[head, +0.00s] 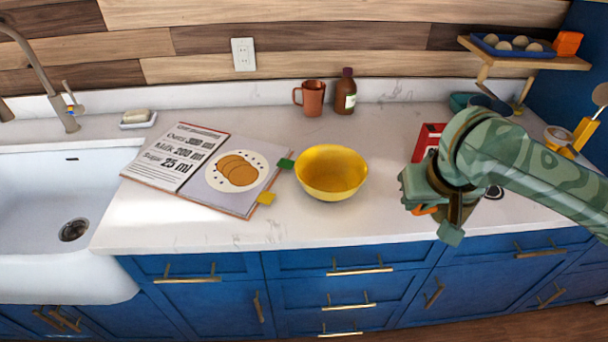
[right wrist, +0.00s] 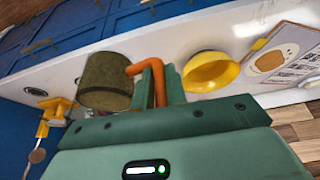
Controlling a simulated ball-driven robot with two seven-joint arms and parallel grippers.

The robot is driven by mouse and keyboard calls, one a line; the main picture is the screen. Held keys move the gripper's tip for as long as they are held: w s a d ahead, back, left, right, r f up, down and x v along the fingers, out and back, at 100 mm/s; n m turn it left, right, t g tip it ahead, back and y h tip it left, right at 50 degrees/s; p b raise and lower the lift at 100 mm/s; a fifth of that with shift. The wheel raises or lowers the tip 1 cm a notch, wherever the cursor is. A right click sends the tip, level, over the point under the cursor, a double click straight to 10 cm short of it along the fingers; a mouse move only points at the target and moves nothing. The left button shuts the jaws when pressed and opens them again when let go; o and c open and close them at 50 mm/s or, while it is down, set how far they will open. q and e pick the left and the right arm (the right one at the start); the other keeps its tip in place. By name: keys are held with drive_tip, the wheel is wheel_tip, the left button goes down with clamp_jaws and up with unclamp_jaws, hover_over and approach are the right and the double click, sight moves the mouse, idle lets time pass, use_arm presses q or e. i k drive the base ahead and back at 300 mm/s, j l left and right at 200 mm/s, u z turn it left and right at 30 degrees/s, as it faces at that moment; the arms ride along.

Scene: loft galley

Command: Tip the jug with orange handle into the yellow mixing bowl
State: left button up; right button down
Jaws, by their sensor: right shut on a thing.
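The yellow mixing bowl (head: 331,171) stands on the white counter, right of the open recipe book, and looks empty. It also shows in the right wrist view (right wrist: 208,70). The jug (right wrist: 107,82) is dark olive with an orange handle (right wrist: 135,69). My right gripper (head: 426,203) is shut on that handle, right of the bowl and apart from it. Its fingers (right wrist: 158,88) show around the handle in the right wrist view. In the head view my arm hides most of the jug; a bit of orange shows below the gripper. Its contents are hidden. My left gripper is not in view.
The recipe book (head: 207,170) lies left of the bowl. A brown mug (head: 311,98) and a brown bottle (head: 345,93) stand behind it. A red object (head: 427,139) is partly behind my right arm. The sink (head: 60,215) is far left. Counter between bowl and gripper is clear.

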sight(329, 173)
drive_tip(key=i+j, duration=0.15)
drive_tip(key=j, duration=0.2)
drive_tip(key=i+j, duration=0.15)
drive_tip(key=j, duration=0.2)
drive_tip(key=i+j, duration=0.15)
drive_tip(key=j, duration=0.15)
drive_tip(key=i+j, duration=0.1)
drive_tip(key=i, duration=0.15)
drive_tip(key=z, duration=0.05)
